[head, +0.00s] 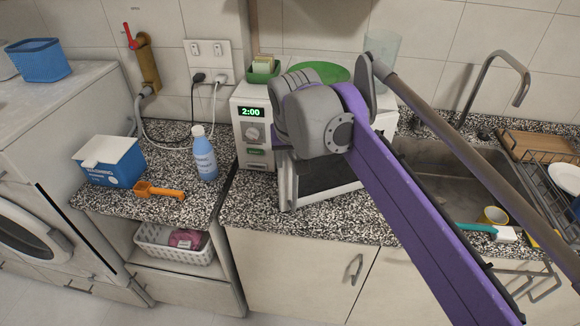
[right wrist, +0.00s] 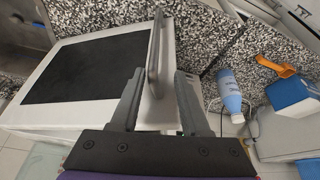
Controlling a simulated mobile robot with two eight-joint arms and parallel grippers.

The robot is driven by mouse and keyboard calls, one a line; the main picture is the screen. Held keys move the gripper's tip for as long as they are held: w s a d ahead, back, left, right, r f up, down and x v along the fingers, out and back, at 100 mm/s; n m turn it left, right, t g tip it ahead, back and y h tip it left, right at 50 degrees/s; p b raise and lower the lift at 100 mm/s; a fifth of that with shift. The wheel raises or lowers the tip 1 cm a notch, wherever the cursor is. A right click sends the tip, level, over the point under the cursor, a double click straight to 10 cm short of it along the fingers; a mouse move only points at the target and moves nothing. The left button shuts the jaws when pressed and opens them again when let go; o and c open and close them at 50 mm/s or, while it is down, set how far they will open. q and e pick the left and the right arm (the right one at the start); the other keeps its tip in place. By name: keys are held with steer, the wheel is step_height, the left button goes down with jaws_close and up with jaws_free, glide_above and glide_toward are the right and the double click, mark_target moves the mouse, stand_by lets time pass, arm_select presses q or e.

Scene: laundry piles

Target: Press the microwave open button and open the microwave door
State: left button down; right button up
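The white microwave (head: 250,104) stands on the counter, its panel showing 2:00 above a knob (head: 254,132). A small green-marked button (head: 256,152) is below the knob. The dark-windowed door (head: 325,178) appears partly open: its left edge stands out in front of the panel. It also fills the left of the right wrist view (right wrist: 85,70). My right gripper (right wrist: 159,72) is open, with one finger on each side of the grey door handle (right wrist: 156,45). I cannot tell whether they touch. My right wrist hides part of the microwave in the head view. My left gripper is not in view.
A blue bottle (head: 204,155), an orange scoop (head: 160,191) and a washing-powder box (head: 109,160) stand left of the microwave. A green plate (head: 318,71) and a green holder (head: 262,76) are on top. The sink (head: 435,178) is to the right. Counter in front is clear.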

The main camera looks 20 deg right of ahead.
mark_target(290, 173)
steer(key=shift+x, duration=1.8)
steer(key=shift+d, duration=0.15)
jaws_close()
